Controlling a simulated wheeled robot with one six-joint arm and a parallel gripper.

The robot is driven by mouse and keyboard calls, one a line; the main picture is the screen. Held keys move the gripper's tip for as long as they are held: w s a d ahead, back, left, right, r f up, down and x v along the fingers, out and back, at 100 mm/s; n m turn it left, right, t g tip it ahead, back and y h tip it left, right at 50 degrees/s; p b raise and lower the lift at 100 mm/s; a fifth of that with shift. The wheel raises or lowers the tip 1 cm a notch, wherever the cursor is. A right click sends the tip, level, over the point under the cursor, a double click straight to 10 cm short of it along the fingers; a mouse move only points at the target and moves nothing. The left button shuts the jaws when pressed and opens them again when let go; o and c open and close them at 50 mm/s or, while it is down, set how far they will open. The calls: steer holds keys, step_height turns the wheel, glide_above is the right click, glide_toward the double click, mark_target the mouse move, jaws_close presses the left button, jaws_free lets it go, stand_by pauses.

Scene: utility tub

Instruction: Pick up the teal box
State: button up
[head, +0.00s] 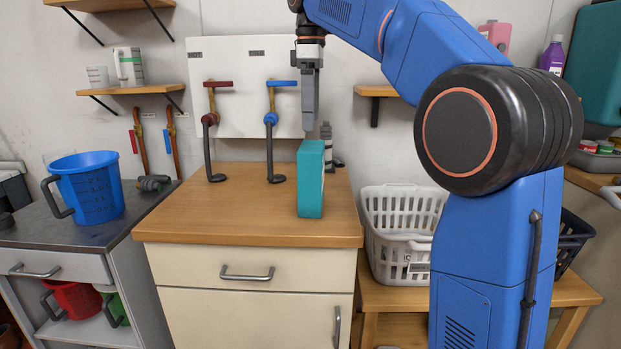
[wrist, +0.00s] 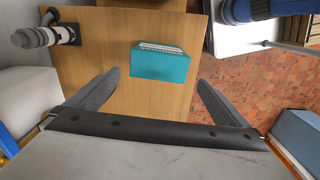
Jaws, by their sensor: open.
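The teal box (head: 311,180) stands upright on the wooden top of the cabinet, near its right side. In the wrist view the teal box (wrist: 160,65) lies ahead of and between the two spread fingers, apart from both. My gripper (head: 310,118) points down above the box in the head view, with a small gap that I cannot measure. In the wrist view my gripper (wrist: 155,92) is open with nothing between its fingers.
The cabinet top (head: 250,230) is clear left of the box. Two pipes with red and blue taps (head: 270,118) rise behind it. A grey fitting (head: 327,140) stands just behind the box. A white basket (head: 400,225) sits lower right. A blue bucket (head: 90,188) stands left.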

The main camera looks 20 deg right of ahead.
mark_target(312, 176)
step_height(312, 176, down, 17)
steer(key=shift+d+r, duration=0.1)
steer(key=shift+r, duration=0.05)
stand_by(0.6)
steer(key=shift+c, duration=0.6)
steer(key=c, duration=1.1)
steer(key=shift+r, duration=0.1)
steer(key=shift+c, duration=0.2)
